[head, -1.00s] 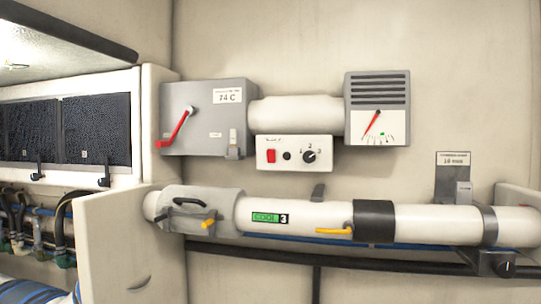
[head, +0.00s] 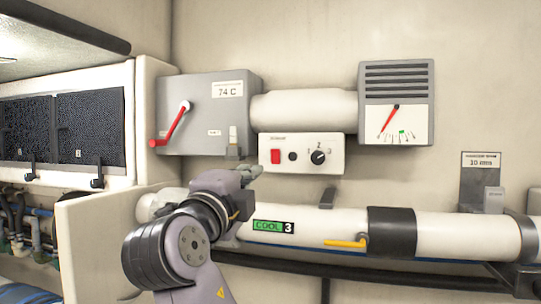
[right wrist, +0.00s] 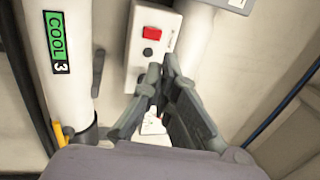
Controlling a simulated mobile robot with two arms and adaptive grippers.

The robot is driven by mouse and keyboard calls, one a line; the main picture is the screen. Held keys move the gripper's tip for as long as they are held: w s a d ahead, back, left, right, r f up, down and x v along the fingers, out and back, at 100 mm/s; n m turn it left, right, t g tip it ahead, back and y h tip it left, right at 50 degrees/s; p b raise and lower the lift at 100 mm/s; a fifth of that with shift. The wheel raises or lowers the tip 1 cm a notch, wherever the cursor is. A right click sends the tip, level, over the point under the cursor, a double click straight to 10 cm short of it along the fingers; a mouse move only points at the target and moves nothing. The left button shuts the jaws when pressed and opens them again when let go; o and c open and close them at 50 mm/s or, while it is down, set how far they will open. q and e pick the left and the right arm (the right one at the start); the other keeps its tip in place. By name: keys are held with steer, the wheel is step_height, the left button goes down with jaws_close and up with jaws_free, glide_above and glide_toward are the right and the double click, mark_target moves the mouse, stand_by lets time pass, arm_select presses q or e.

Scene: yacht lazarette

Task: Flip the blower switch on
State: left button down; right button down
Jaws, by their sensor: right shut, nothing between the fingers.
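The blower panel (head: 301,154) is a white box on the wall with a red rocker switch (head: 275,156), a small dark round part and a black rotary knob (head: 319,157). My right gripper (head: 254,171) is just below and left of the panel, fingers shut and empty. In the right wrist view the red switch (right wrist: 152,33) shows ahead of the fingers (right wrist: 156,72), apart from them; the panel's far part is hidden behind them. Whether the switch is on cannot be told. My left gripper is not in view.
A grey box (head: 215,120) with a red lever (head: 174,125) is left of the panel, and a gauge (head: 396,105) is upper right. A thick white pipe (head: 452,232) with a yellow handle (head: 346,243) runs below.

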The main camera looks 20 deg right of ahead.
mark_target(274, 151)
steer(key=p+x, duration=0.8)
steer(key=x, duration=0.5)
steer(key=shift+s+r, duration=0.1)
steer(key=shift+w+d+p, duration=0.3)
steer(key=shift+w+p, duration=0.1)
steer(key=shift+w, duration=0.2)
